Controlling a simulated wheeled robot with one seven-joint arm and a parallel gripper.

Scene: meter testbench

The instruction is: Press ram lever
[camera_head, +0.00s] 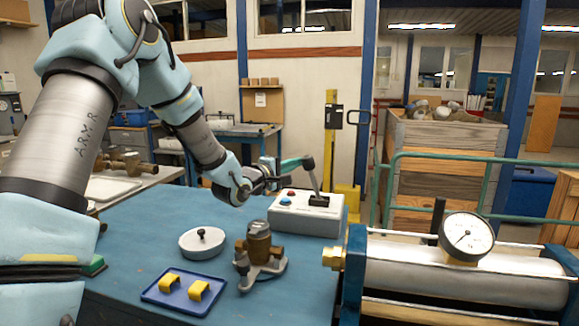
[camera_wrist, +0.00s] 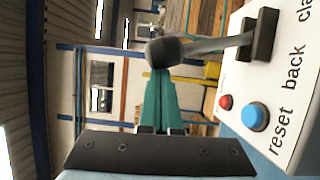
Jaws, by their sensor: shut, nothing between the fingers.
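The ram lever has a grey shaft and a dark knob. It rises from a black mount on top of the white control box (camera_head: 306,214); in the head view the lever (camera_head: 314,180) leans a little left at its top. In the wrist view the lever (camera_wrist: 215,46) runs across the upper part, its knob overlapping the tip of my teal fingers. My gripper (camera_head: 299,162) is shut and empty, at knob height just left of the lever. In the wrist view the gripper (camera_wrist: 160,78) points at the knob. I cannot tell whether they touch.
The box has a red button (camera_wrist: 225,102) and a blue button (camera_wrist: 255,116). A gauge cylinder (camera_head: 450,275) lies at right.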

